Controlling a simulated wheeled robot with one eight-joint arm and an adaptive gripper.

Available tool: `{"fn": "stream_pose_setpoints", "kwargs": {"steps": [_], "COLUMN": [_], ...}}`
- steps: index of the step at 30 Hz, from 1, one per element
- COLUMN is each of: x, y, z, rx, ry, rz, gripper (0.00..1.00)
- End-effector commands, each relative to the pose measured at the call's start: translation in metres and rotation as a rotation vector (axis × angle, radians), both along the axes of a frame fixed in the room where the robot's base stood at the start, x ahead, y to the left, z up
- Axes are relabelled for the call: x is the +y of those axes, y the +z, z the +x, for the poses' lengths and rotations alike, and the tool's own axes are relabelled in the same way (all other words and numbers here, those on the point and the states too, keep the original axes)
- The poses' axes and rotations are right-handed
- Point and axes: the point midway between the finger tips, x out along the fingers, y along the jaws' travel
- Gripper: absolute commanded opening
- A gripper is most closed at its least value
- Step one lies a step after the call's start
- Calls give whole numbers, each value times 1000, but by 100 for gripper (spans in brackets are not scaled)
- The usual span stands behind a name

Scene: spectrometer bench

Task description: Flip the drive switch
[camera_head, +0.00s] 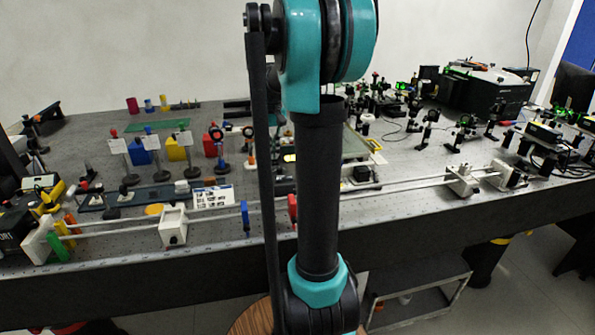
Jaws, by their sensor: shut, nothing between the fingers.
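My arm stands upright across the middle of the head view, with teal joints and a dark tube. It hides a strip of the bench behind it. I cannot make out my gripper; no fingers show clearly. I cannot pick out the drive switch among the small devices on the bench. A black spectrometer-like box (486,92) stands at the back right. A white carriage block (173,227) sits on the long rail (120,227) along the bench's front edge. A dark device box (17,228) is at the far left.
The grey bench (80,150) is crowded with optics mounts, mostly at the back right. Red and blue pieces (245,216) stand on the front rail near my arm. Coloured blocks, including a yellow one (176,149), stand at left. A cart (415,295) is below the bench.

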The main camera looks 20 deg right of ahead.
Motion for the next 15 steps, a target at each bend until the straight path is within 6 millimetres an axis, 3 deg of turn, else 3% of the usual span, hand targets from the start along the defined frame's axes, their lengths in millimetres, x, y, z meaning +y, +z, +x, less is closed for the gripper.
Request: {"fn": "stream_pose_setpoints", "kwargs": {"steps": [15], "x": [0], "y": [2], "z": [0], "rx": [0], "ry": [0], "rz": [0], "gripper": [0]}}
